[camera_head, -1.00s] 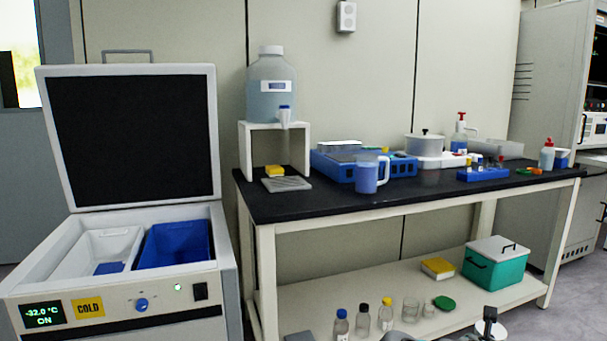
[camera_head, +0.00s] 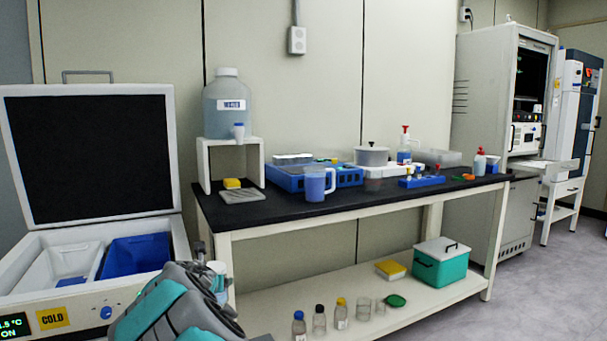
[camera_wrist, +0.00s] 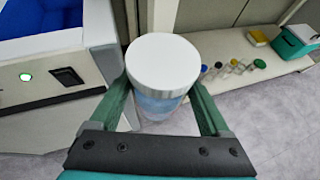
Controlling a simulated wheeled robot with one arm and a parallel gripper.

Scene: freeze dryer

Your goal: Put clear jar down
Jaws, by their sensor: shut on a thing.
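A clear jar with a white lid and pale blue contents (camera_wrist: 160,103) stands between the two green fingers of my gripper (camera_wrist: 160,95) in the wrist view. The fingers are shut on it from both sides. In the head view, the jar (camera_head: 220,285) shows partly behind my grey and teal arm, in front of the bench's left end. The jar looks upright and is held in the air. Its base is hidden.
The open cold chest (camera_head: 70,300) with a white bin and a blue bin (camera_head: 135,256) is at left. Small bottles (camera_head: 320,320) and a teal cooler (camera_head: 440,265) stand on the lower shelf.

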